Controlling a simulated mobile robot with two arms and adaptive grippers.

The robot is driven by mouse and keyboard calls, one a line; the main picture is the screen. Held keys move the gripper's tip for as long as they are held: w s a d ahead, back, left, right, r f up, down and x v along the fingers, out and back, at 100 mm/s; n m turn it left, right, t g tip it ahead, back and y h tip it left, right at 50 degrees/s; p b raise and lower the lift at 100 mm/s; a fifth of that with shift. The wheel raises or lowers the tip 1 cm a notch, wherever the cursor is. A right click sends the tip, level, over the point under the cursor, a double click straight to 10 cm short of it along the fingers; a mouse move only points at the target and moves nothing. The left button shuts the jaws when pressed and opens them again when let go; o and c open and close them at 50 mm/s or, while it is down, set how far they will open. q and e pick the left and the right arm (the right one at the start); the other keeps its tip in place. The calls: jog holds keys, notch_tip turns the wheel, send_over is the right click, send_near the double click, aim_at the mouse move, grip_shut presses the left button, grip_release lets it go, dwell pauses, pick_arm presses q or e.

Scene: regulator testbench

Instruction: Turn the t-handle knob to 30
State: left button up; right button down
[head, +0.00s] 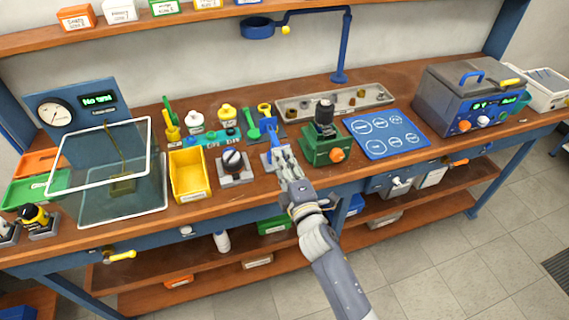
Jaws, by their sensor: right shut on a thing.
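My right gripper (279,158) reaches in from the lower right to the front part of the bench. My left gripper is not in view.
A grey box with a black knob (233,160) and a yellow bin (188,176) stand left of my gripper. A green regulator (318,150) stands close on the right, beside a blue mat (387,134). A clear-sided case (108,160) is farther left.

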jog(key=shift+m, duration=1.1)
jog(key=c, duration=1.4)
grip_release()
jog(key=shift+o, duration=0.2)
jog(key=v, duration=1.2)
